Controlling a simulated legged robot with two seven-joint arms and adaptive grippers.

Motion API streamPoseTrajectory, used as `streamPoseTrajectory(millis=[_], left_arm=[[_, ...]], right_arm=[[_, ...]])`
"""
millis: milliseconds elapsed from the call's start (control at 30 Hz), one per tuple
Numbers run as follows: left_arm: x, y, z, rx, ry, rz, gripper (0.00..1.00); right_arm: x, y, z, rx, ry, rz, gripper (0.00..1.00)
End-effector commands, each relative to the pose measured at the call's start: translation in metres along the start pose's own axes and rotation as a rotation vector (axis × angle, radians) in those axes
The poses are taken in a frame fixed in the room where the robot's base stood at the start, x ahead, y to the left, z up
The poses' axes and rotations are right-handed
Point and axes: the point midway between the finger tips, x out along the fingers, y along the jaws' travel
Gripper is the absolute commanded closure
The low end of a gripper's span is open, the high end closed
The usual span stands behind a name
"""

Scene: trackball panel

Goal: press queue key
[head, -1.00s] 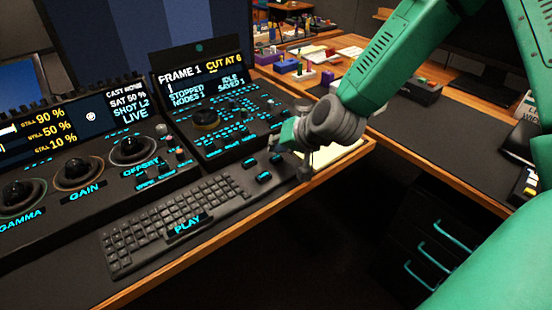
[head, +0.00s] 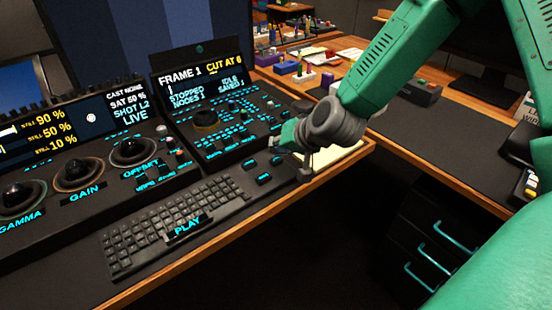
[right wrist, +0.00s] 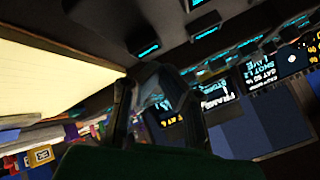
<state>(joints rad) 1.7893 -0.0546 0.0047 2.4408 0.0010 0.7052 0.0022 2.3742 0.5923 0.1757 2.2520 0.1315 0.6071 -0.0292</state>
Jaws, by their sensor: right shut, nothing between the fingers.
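My right gripper (head: 290,152) is shut and empty, low over the right end of the desk's control area, beside a small group of separate dark keys with cyan labels (head: 264,177). Their labels are too small to read, so I cannot tell which one is the queue key. Whether the fingertips touch a key is not clear. In the right wrist view my gripper's dark fingers (right wrist: 152,82) point toward the panel, with lit cyan labels (right wrist: 150,50) beyond them. My left gripper is not in view.
The keyboard (head: 170,215) with a PLAY label lies left of the gripper. Behind stand the panel with its screen (head: 200,82) and the trackball unit (head: 80,172). A pale pad (head: 335,160) lies right of the gripper. The wooden desk edge (head: 225,235) runs in front.

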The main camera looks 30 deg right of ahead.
Motion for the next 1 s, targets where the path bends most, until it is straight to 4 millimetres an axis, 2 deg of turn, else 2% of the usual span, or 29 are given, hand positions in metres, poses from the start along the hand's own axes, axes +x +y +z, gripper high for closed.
streamPoseTrajectory(millis=[1000], left_arm=[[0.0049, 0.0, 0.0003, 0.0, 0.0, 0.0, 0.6]], right_arm=[[0.0071, 0.0052, 0.0066, 0.0, 0.0, 0.0, 1.0]])
